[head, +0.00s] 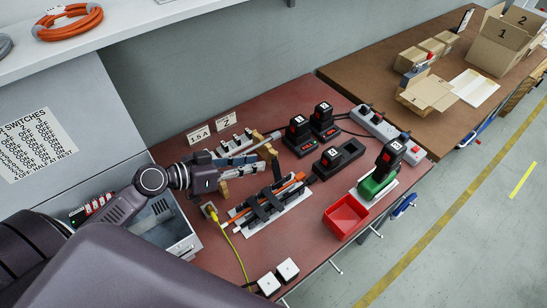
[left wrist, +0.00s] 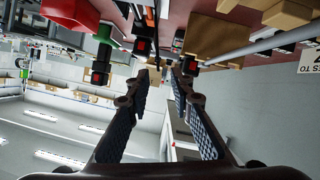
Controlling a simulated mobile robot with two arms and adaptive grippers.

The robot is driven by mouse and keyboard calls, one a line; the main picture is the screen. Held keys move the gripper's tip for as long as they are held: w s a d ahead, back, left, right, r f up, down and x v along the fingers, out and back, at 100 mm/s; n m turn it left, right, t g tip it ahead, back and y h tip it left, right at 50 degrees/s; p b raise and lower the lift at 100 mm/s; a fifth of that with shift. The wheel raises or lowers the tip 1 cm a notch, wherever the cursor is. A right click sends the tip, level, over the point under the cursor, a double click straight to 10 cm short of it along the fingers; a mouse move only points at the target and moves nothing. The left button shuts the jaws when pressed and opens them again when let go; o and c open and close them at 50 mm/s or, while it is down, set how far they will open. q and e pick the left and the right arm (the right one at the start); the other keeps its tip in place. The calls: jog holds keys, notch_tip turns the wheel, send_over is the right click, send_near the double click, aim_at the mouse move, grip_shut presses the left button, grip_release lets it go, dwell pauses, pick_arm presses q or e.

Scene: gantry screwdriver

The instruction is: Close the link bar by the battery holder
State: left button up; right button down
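A light grey bar (head: 263,142), which looks like the link bar, slants above the red-brown bench beside wooden brackets (head: 270,158). A grey rod, probably the same bar, shows in the left wrist view (left wrist: 250,46). I cannot tell how its end is seated. A black battery holder (head: 349,151) with a battery in one end lies to its right. My left gripper (head: 262,163) is just below and left of the bar, pointing right. Its fingers are apart and empty in the left wrist view (left wrist: 159,72). My right gripper is not in view.
In front lie a white mat (head: 292,219) with black supports and orange rods, and a red bin (head: 346,215). A yellow cable (head: 229,240) runs along the left.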

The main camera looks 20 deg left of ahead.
aim_at(274, 158)
pick_arm(q)
jog(key=p+x, duration=0.2)
jog(key=x, duration=0.4)
jog(key=shift+w+d+r, duration=0.15)
jog(key=shift+w, duration=0.05)
jog(key=shift+w+d+f, duration=0.25)
jog(key=shift+w+d, duration=0.05)
grip_shut()
